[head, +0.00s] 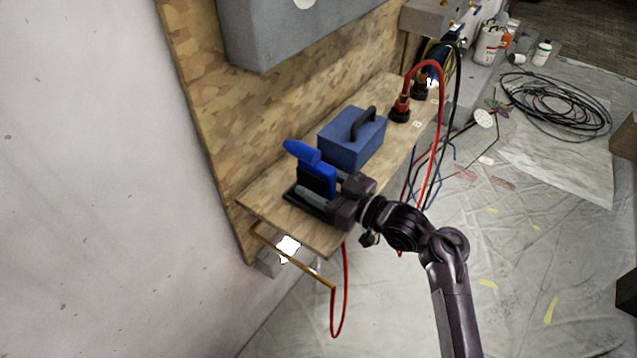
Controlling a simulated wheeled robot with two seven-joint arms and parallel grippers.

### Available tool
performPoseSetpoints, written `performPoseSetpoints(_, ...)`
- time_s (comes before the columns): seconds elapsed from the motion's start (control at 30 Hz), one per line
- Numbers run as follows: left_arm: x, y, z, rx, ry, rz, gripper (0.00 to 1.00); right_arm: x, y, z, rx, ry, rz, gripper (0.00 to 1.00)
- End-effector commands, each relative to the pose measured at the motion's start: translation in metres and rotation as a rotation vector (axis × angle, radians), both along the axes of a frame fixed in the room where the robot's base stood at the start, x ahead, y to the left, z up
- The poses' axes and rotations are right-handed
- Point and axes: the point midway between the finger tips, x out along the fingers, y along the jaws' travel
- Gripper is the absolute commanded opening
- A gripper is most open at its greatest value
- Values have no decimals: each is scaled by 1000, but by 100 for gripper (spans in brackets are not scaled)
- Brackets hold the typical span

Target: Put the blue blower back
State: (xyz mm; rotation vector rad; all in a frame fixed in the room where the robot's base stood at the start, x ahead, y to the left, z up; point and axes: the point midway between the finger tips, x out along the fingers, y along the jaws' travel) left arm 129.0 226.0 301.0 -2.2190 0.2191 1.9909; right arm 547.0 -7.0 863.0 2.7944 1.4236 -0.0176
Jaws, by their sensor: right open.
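The blue blower (303,152) stands upright near the front end of the wooden shelf (263,203), its nozzle-like top pointing left. My right gripper (308,190) reaches in from the right at the blower's lower part. Its jaws are open, with a near finger low in front of the blower. The far finger is mostly hidden, and I cannot tell whether either finger touches the blower. My left gripper is out of view.
A blue toolbox (351,138) with a black handle sits just behind the blower. Red hose (438,120) and black fittings stand farther along the shelf. A wooden backboard (205,90) and grey box (300,35) rise at the left. Coiled black cable (555,105) lies on the sheeted floor.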

Motion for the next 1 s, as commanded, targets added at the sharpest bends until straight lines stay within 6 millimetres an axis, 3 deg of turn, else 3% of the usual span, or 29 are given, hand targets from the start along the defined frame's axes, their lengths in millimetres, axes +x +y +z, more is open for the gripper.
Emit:
performPoseSetpoints(0.23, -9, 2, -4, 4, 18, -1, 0, -28, -39, -1, -6, 0, -2, 54)
performPoseSetpoints(0.53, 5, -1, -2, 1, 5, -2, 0, -61, -85, 1, -3, 0, -1, 54)
performPoseSetpoints(0.7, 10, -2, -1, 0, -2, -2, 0, -69, -96, 2, -1, -1, 1, 54)
performPoseSetpoints(1.0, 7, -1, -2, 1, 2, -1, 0, -70, -97, 2, 0, 0, 1, 54)
